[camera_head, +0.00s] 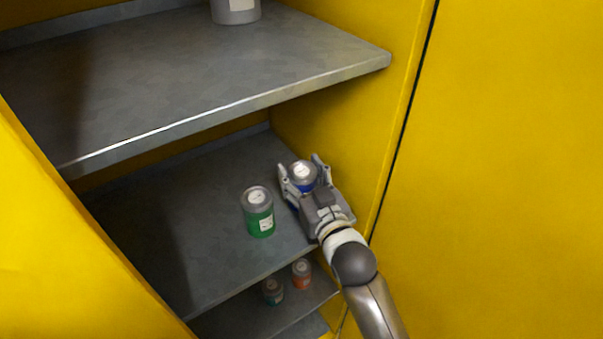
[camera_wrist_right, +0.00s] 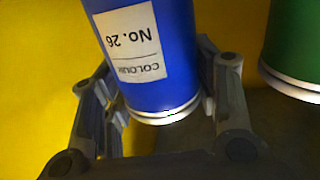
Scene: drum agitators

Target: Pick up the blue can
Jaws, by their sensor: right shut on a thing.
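The blue can (camera_head: 304,186) is at the right side of the middle shelf, between the fingers of my right gripper (camera_head: 304,172). Its grey lid with a white label faces up in the head view, and little of its blue side shows. In the right wrist view the blue can (camera_wrist_right: 183,50) has a white label reading "No. 26", upside down. The fingers of my right gripper (camera_wrist_right: 160,90) are shut on it, one on each side. Whether the can touches the shelf is hard to tell. My left gripper is not in view.
A green can (camera_head: 259,214) stands left of the blue can; it also shows in the right wrist view (camera_wrist_right: 298,45). The upper shelf (camera_head: 200,75) overhangs, with a grey can (camera_head: 236,8). A lower shelf holds a teal can (camera_head: 272,292) and an orange can (camera_head: 302,274). Yellow cabinet walls close the right.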

